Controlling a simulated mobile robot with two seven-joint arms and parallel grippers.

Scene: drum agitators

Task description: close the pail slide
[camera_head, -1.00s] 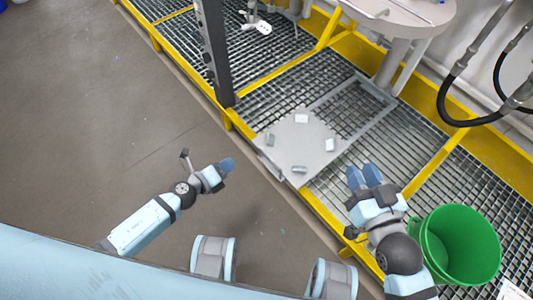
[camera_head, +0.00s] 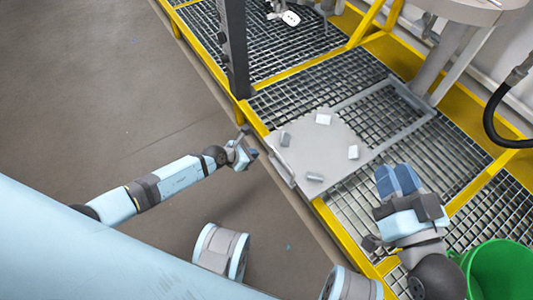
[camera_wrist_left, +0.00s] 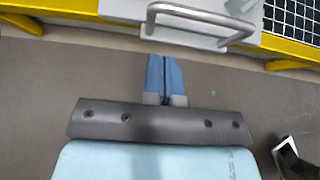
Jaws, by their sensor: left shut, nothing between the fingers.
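The pail slide (camera_head: 320,145) is a grey plate with several small blocks on top, drawn out over the near yellow edge of the grating. Its frame rails run back over the grating. In the left wrist view, the slide's front (camera_wrist_left: 82,6) carries a grey bar handle (camera_wrist_left: 200,14). My left gripper (camera_head: 254,154) is shut and empty, just in front of the slide's front edge. Its blue fingertips (camera_wrist_left: 163,58) point at the handle with a small gap of floor between. My right gripper (camera_head: 398,180) is over the grating right of the slide, fingers side by side, empty.
A dark upright post (camera_head: 234,50) stands left of the slide. A green pail (camera_head: 500,270) is at the lower right. Yellow rails (camera_head: 345,230) border the grating. The floor (camera_head: 110,90) to the left is clear.

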